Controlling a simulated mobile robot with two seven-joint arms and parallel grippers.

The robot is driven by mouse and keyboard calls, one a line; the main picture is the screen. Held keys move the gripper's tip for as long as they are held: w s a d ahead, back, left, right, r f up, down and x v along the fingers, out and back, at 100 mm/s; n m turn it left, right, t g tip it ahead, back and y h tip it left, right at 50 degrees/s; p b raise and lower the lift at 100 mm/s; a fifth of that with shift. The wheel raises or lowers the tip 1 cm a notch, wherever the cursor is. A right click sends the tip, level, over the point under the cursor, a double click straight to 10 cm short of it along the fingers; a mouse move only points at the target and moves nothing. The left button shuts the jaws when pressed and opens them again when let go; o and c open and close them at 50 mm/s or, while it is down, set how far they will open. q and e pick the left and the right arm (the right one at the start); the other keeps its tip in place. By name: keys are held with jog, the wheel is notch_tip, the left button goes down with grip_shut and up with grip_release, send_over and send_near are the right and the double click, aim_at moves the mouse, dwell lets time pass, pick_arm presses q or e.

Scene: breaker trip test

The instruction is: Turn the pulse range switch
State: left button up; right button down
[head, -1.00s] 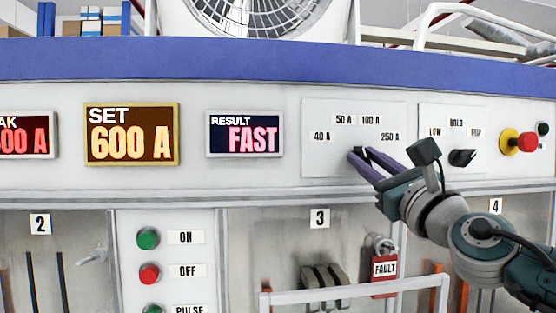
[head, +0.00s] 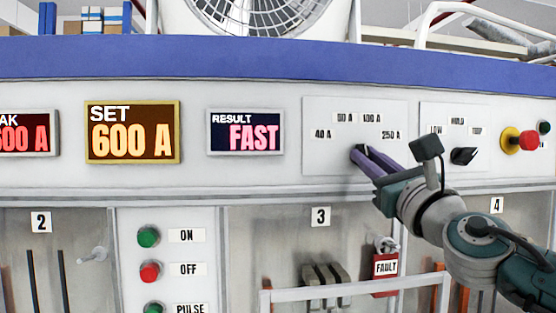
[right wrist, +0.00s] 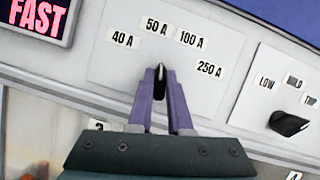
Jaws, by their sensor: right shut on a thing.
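The pulse range switch (right wrist: 160,75) is a black knob on a white plate (head: 320,155) with labels 40 A, 50 A, 100 A and 250 A. In the head view the fingers mostly hide the knob. My left gripper is not in view.
Right of the plate is another black knob (head: 463,156) labelled LOW, HOLD and TRIP, then a red button (head: 528,141) on yellow. Displays read SET 600 A (head: 131,133) and RESULT FAST (head: 245,132).

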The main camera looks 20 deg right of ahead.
jog(key=shift+a+m+g+h+b, duration=0.1)
jog(key=shift+m+g+h+b, duration=0.15)
jog(key=shift+m+h, duration=0.95)
jog(key=shift+d+m+g+h+b, duration=0.15)
jog(key=shift+m+h, duration=0.25)
jog(key=shift+m, duration=1.6)
jog(key=shift+a+m+g+h+b, duration=0.25)
jog(key=shift+m+h, duration=0.55)
jog(key=shift+m, duration=0.8)
jog(key=shift+d, duration=0.1)
jog(key=c, duration=0.8)
grip_release()
jog(key=shift+c, duration=0.2)
